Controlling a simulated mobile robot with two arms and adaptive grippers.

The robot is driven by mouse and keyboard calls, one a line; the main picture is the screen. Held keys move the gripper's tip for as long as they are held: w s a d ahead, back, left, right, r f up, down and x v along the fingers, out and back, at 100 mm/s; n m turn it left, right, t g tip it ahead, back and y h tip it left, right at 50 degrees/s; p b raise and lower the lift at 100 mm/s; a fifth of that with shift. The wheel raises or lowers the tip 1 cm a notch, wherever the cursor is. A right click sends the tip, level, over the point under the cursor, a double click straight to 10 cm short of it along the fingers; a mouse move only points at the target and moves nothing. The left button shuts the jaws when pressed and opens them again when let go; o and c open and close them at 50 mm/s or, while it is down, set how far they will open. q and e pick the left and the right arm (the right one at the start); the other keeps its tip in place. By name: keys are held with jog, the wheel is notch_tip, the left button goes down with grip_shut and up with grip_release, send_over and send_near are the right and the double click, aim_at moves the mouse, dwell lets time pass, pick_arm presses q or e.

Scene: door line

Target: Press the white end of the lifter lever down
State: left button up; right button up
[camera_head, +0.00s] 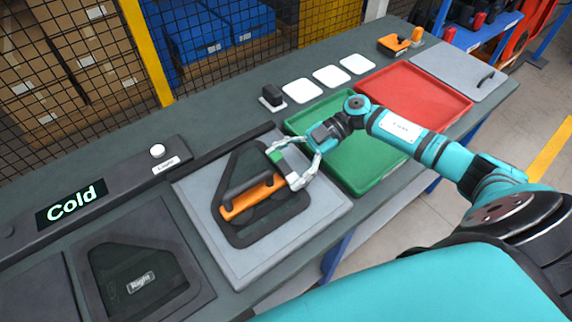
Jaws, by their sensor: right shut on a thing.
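The lifter, with an orange handle (252,197) and dark body, lies on a black-framed triangular panel on the grey board (330,212). My right gripper (282,167) is at the upper right end of the lifter, its pale fingers closed around that end. A small green piece (275,157) shows beside the fingers. The white end of the lever cannot be made out clearly; the fingers cover part of this area. My left gripper is not in view.
A green tray (362,165) and a red tray (415,95) lie right of the board. Three white pads (331,76) and a black block (271,96) stand behind. A console reading "Cold" (75,203) with a white button (157,151) is at left. Wire mesh bounds the back.

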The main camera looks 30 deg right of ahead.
dwell(0.4)
jog(key=o, duration=1)
jog(key=v, duration=1.2)
jog(key=shift+s, duration=0.1)
